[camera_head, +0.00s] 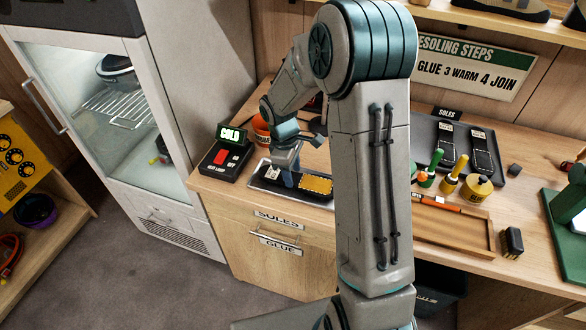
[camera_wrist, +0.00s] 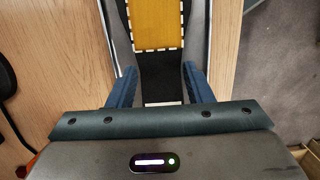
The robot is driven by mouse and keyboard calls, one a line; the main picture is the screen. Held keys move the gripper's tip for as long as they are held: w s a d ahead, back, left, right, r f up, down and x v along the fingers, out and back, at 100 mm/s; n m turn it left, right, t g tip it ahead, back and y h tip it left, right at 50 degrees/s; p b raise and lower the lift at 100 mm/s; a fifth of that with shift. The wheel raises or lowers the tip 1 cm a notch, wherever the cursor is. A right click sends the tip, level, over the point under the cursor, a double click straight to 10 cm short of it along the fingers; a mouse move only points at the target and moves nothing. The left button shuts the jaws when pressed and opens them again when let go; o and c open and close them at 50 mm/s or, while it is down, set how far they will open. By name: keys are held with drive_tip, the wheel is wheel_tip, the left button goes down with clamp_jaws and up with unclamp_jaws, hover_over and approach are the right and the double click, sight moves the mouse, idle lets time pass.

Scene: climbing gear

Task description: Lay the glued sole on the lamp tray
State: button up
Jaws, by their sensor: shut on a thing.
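The glued sole is black with a yellow glue patch edged in white dashes (camera_head: 316,185); it also shows in the wrist view (camera_wrist: 157,28). It lies along the inside of the lamp tray (camera_head: 296,200), a shallow tray with a pale metal rim, at the front edge of the bench. My gripper (camera_head: 286,179) is shut on the sole's dark narrower part, with a blue finger on each side in the wrist view (camera_wrist: 158,86). The sole looks level and low within the rim; whether it touches the tray floor I cannot tell. My arm hides some of the tray's surroundings.
A black lamp switch box (camera_head: 225,157) with a red switch and a COLD sign (camera_head: 231,134) stands left of the tray. An orange pot (camera_head: 262,130) is behind it. A dark tray (camera_head: 466,148) with two soles, glue bottles (camera_head: 452,175) and a wooden tray (camera_head: 450,230) lie to the right.

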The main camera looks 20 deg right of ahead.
drive_tip(key=shift+f, duration=0.15)
drive_tip(key=o, duration=1.2)
wheel_tip(320, 180, up, 11)
drive_tip(key=a, duration=0.1)
drive_tip(key=s+r+m+t, duration=0.2)
drive_tip(key=s+m, duration=0.3)
drive_tip(key=s, duration=0.5)
drive_tip(key=s+d+r+m+t+y, duration=0.1)
drive_tip(key=s+r+m, duration=0.3)
drive_tip(key=s, duration=0.7)
drive_tip(key=shift+s+r+m+t+b, duration=0.25)
drive_tip(key=shift+m+t+b, duration=0.3)
drive_tip(key=shift+m, duration=0.55)
